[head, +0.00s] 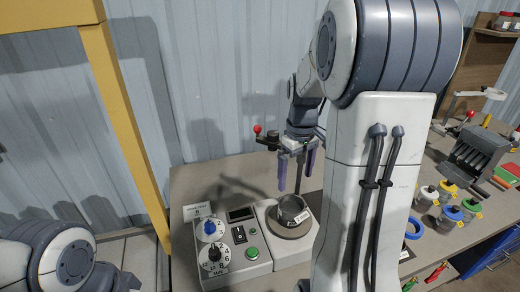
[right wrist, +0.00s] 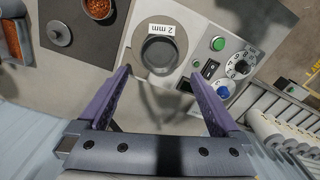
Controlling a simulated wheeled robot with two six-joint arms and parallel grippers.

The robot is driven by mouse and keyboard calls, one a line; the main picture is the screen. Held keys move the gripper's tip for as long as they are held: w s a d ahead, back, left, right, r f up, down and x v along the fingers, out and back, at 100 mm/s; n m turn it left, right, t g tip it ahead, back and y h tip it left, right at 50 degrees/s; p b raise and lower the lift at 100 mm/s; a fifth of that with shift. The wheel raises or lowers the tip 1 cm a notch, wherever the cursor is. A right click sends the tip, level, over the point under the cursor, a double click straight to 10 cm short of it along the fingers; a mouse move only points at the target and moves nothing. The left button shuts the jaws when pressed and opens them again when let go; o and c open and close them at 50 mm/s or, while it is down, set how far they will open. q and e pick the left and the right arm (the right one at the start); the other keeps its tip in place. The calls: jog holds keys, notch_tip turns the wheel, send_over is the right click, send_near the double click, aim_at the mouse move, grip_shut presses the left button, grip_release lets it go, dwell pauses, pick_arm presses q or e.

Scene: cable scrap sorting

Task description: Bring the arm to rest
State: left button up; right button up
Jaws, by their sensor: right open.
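My right gripper (head: 295,183) has two purple fingers pointing down, spread apart with nothing between them. It hangs above the bench, just behind and above a dark grey cup (head: 291,208). In the right wrist view, the gripper (right wrist: 160,75) is open and empty. The cup, with a "2 mm" label (right wrist: 160,29), sits on a round plate beyond the fingertips, apart from them. Part of my left arm shows at the lower left of the head view, but its gripper is not in view.
A control box (head: 229,262) with two dials and a green button (head: 252,253) stands left of the cup. Jars with coloured lids (head: 447,186) and a dark rack (head: 478,150) stand at the right. The right wrist view shows a bowl of copper-coloured granules (right wrist: 98,8) and a grey disc (right wrist: 60,35).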

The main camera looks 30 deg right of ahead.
jog(key=s+a+n, duration=0.2)
jog(key=a+n, duration=0.1)
jog(key=a, duration=1.5)
jog(key=s+a+f+n+y, duration=0.1)
jog(key=s+a+n, duration=0.2)
jog(key=s+a, duration=1)
jog(key=shift+s+f, duration=0.15)
jog(key=shift+s, duration=0.35)
